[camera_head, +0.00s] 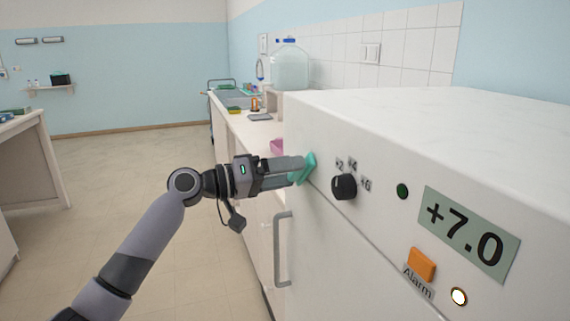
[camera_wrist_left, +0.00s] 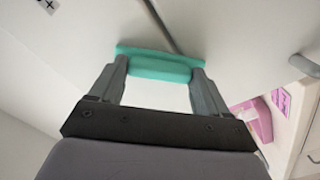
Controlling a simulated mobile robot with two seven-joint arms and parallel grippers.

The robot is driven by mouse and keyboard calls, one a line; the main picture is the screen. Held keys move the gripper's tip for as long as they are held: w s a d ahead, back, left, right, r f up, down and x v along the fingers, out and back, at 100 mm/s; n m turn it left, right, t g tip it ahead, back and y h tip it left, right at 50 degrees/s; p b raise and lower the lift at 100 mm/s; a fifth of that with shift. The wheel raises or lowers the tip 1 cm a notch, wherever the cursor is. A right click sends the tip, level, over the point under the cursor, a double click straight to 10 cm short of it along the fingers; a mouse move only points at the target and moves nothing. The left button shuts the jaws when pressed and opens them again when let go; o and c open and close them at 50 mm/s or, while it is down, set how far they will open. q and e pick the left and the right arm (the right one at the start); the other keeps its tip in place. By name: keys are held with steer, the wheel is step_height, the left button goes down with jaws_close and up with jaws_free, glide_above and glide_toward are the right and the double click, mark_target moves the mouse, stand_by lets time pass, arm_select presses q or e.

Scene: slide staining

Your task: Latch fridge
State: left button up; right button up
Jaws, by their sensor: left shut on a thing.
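The white fridge (camera_head: 350,265) fills the right side of the head view. Its teal latch handle (camera_head: 308,169) is at the left end of the front, by the seam between control panel and door. In the left wrist view the latch (camera_wrist_left: 160,66) lies across the seam (camera_wrist_left: 161,25). My left gripper (camera_head: 298,171) is shut on the latch, one finger at each end of it in the left wrist view (camera_wrist_left: 158,77). The fingers partly hide the latch in the head view. The grey door handle (camera_head: 282,248) is below. My right gripper is not in view.
The panel carries a black knob (camera_head: 344,187), a +7.0 display (camera_head: 468,232), an orange alarm button (camera_head: 421,265) and a lit lamp (camera_head: 459,296). A counter (camera_head: 252,133) with a sink and a large bottle (camera_head: 290,66) stands behind. The floor (camera_head: 120,190) at left is clear.

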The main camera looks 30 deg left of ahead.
arm_select(q)
steer(key=shift+n+p, duration=2.8)
steer(key=shift+n, duration=1.4)
steer(key=o, duration=1)
steer(key=shift+a, duration=0.1)
